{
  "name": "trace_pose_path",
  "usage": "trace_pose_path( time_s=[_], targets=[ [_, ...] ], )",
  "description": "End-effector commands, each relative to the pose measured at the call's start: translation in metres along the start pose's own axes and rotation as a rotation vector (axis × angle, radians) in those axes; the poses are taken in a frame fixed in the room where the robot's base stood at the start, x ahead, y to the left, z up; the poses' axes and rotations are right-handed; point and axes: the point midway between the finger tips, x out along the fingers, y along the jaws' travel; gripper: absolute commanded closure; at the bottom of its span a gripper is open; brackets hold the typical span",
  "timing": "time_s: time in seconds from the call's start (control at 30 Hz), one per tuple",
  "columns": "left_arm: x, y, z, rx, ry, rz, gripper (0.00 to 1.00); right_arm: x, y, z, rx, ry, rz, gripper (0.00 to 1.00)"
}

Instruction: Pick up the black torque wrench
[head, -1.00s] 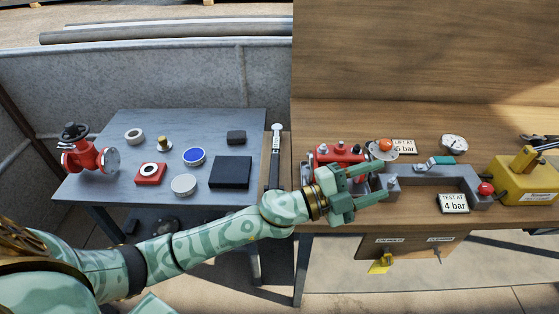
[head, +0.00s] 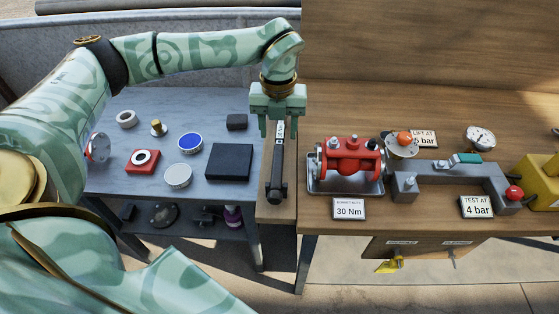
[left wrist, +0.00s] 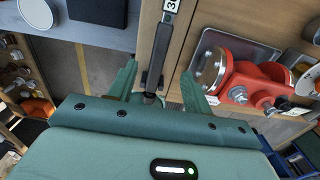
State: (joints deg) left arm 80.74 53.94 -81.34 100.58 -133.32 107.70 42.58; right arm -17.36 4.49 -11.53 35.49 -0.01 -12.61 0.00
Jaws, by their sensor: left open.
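The black torque wrench (head: 276,172) lies lengthwise on a narrow wooden strip between the grey table and the wooden bench, a pale label near its far end. My left gripper (head: 278,131) is open over the far part of the wrench, one finger to each side in the head view. In the left wrist view the wrench (left wrist: 165,48) runs between the open fingers of the left gripper (left wrist: 160,72). I cannot tell how far above it the fingers are. My right gripper is not in view.

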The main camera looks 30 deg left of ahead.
Motion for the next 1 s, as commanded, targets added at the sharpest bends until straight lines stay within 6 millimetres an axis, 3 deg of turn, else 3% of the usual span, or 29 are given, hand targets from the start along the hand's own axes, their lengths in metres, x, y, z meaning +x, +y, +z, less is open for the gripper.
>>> trace_pose_path(
  time_s=[0.03, 0.1, 0.47, 0.7, 0.93, 1.0],
  targets=[
    [0.017, 0.0, -0.001, 0.001, 0.005, 0.003, 0.5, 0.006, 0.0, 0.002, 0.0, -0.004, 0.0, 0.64],
    [0.031, 0.0, -0.001, 0.0, 0.005, 0.002, 0.5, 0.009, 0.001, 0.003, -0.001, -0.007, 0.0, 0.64],
    [0.063, -0.001, -0.001, 0.002, 0.003, -0.001, 0.5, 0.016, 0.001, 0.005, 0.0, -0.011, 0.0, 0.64],
    [0.102, 0.0, -0.004, 0.003, 0.004, 0.0, 0.5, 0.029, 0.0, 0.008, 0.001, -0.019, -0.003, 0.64],
    [0.103, 0.0, -0.003, 0.003, 0.0, -0.003, 0.5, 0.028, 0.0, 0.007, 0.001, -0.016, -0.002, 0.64],
    [0.102, 0.0, -0.003, 0.003, 0.001, -0.003, 0.67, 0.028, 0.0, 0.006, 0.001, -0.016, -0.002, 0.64]
  ],
)
